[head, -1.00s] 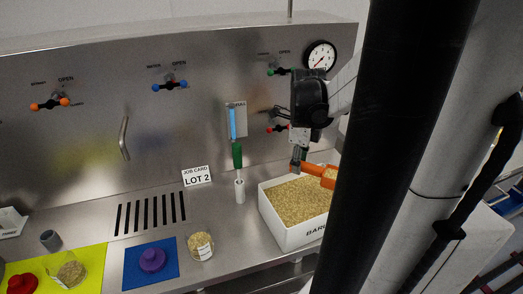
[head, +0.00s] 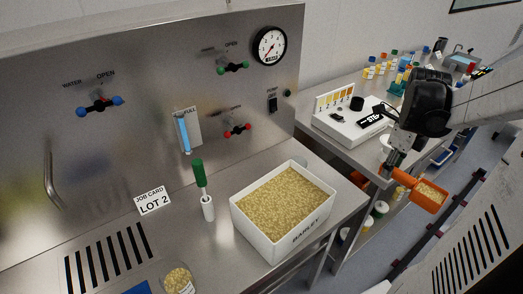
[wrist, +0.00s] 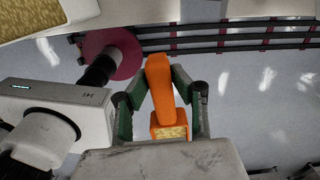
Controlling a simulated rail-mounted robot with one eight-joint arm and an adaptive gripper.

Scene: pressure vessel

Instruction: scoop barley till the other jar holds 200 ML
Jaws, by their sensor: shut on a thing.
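My gripper (head: 391,172) is shut on the handle of an orange scoop (head: 428,197). Barley shows in its bowl. The scoop is held in the air at the right, beyond the bench end and clear of the barley bin. In the wrist view my fingers (wrist: 160,100) stand either side of the orange handle (wrist: 160,78), with some barley at its near end. The white bin (head: 268,238) labelled BARLEY is well filled on the bench. A glass jar (head: 179,279) with barley and a label stands at the bottom edge, partly cut off; its level cannot be read.
A green-handled tool (head: 199,175) stands in a white holder (head: 208,208). A job card (head: 152,200) reads LOT 2. The panel has valves and a gauge (head: 270,46). A second bench (head: 340,150) with instruments lies behind my gripper; open floor lies below the scoop.

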